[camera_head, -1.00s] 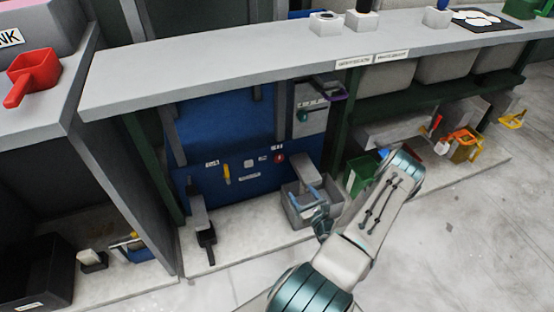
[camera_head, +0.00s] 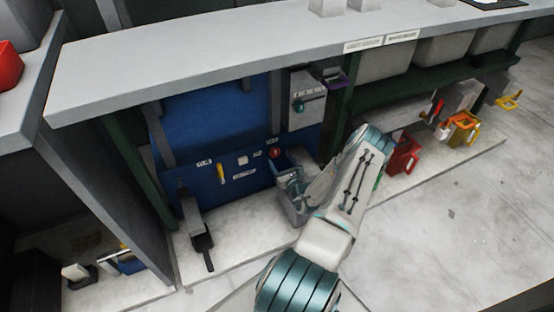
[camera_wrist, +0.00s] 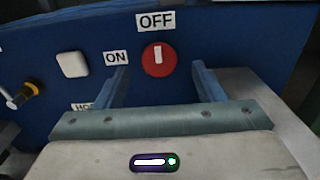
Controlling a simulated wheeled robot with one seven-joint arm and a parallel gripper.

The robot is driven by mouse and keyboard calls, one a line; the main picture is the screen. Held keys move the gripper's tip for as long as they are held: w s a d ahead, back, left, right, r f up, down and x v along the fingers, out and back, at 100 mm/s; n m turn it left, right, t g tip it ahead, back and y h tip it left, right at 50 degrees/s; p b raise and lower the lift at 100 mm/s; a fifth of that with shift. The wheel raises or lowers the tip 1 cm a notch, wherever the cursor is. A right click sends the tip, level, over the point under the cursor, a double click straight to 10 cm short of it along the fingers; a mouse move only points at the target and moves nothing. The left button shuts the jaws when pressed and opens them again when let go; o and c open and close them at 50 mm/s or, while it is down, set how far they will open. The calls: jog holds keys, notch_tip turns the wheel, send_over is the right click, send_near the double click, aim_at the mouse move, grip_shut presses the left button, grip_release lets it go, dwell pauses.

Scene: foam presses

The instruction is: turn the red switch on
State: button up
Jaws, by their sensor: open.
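The red switch (camera_head: 274,153) is a round red knob on the blue press panel (camera_head: 255,178) under the long bench. In the wrist view the red switch (camera_wrist: 158,60) has a white mark pointing up at the OFF label (camera_wrist: 156,20). The ON label (camera_wrist: 116,58) is to its left. My gripper (camera_wrist: 161,74) is open and empty, with one blue finger on each side below the knob. Whether the fingers reach the knob's depth cannot be told. In the head view my forearm hides part of the space below the switch.
A white square button (camera_wrist: 72,64) and a yellow-tipped lever (camera_wrist: 22,96) are left of the switch. The grey bench top (camera_head: 250,62) overhangs the panel. A grey control box (camera_head: 307,98) is above right. Floor at right is clear.

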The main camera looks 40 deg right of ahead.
aim_at(275, 153)
jog(key=shift+b+x, duration=0.4)
jog(key=shift+x, duration=1.5)
jog(key=shift+a, duration=0.1)
jog(key=c, duration=0.9)
